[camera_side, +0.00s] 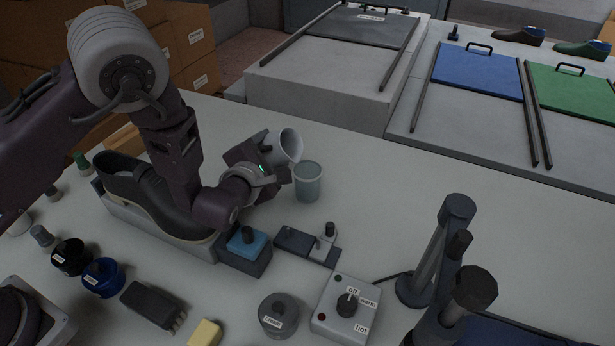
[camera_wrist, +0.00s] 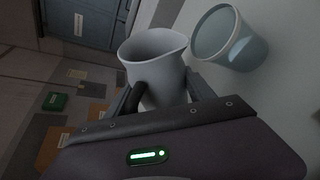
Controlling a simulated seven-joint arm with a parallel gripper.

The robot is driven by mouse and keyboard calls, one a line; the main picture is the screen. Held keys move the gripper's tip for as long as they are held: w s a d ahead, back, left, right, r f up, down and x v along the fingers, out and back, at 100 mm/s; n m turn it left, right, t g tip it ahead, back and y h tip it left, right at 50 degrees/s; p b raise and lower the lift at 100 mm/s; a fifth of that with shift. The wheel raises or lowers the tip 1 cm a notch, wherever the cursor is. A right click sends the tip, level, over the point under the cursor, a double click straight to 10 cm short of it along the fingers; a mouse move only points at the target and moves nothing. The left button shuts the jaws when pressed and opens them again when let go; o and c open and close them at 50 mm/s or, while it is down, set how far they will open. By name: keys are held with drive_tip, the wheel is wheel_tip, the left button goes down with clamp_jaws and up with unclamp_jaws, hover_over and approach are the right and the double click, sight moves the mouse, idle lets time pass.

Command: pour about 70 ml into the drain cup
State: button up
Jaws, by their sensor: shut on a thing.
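A white-grey jug (camera_side: 287,146) with a pouring lip is held in my gripper (camera_side: 262,172), which is shut on it. The jug is tilted, its mouth towards the right, above and beside the drain cup. The drain cup (camera_side: 308,182) is a translucent blue-grey cup standing upright on the bench. In the wrist view the jug (camera_wrist: 155,62) sits between my fingers, with its lip pointing towards the drain cup (camera_wrist: 243,52). No liquid stream shows. The liquid level in the jug and in the cup cannot be made out.
A dark boot (camera_side: 140,195) stands left of my gripper. A blue block (camera_side: 247,243), a small dark fixture (camera_side: 308,246), a lidded grey tin (camera_side: 278,315) and a control box with a dial (camera_side: 345,308) lie in front. The bench right of the cup is clear.

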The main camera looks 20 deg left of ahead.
sight(273, 146)
drive_tip(key=shift+m, duration=0.3)
drive_tip(key=shift+r+m+t+y+p, duration=0.3)
drive_tip(key=shift+r+m+y+p, duration=0.45)
drive_tip(key=shift+m+p, duration=0.15)
idle(0.9)
drive_tip(key=shift+w+d+r+p, duration=0.1)
drive_tip(key=shift+w+r+p, duration=0.05)
drive_tip(key=shift+w+p, duration=0.3)
idle(0.6)
drive_tip(key=shift+w+d+r+m+t+y+p, duration=0.1)
drive_tip(key=shift+d+r+m+t+y+p, duration=0.15)
drive_tip(key=shift+m, duration=0.2)
drive_tip(key=shift+d+r+m+t+y+p, duration=0.1)
drive_tip(key=shift+r+m+p, duration=0.2)
drive_tip(key=shift+m, duration=0.15)
idle(1.4)
drive_tip(key=a+f+n, duration=0.1)
drive_tip(key=f+n+g+h, duration=0.1)
drive_tip(key=n, duration=0.1)
drive_tip(key=shift+a+f, duration=0.15)
drive_tip(key=shift+a, duration=0.2)
drive_tip(key=shift+d+f+h, duration=0.15)
drive_tip(key=shift+d+h, duration=0.1)
drive_tip(key=shift+h, duration=0.15)
drive_tip(key=shift+f+n+b, duration=0.25)
drive_tip(key=shift+n+b, duration=0.25)
drive_tip(key=shift+r+n+g+h, duration=0.25)
drive_tip(key=shift+n+h, duration=0.05)
drive_tip(key=shift+h, duration=0.1)
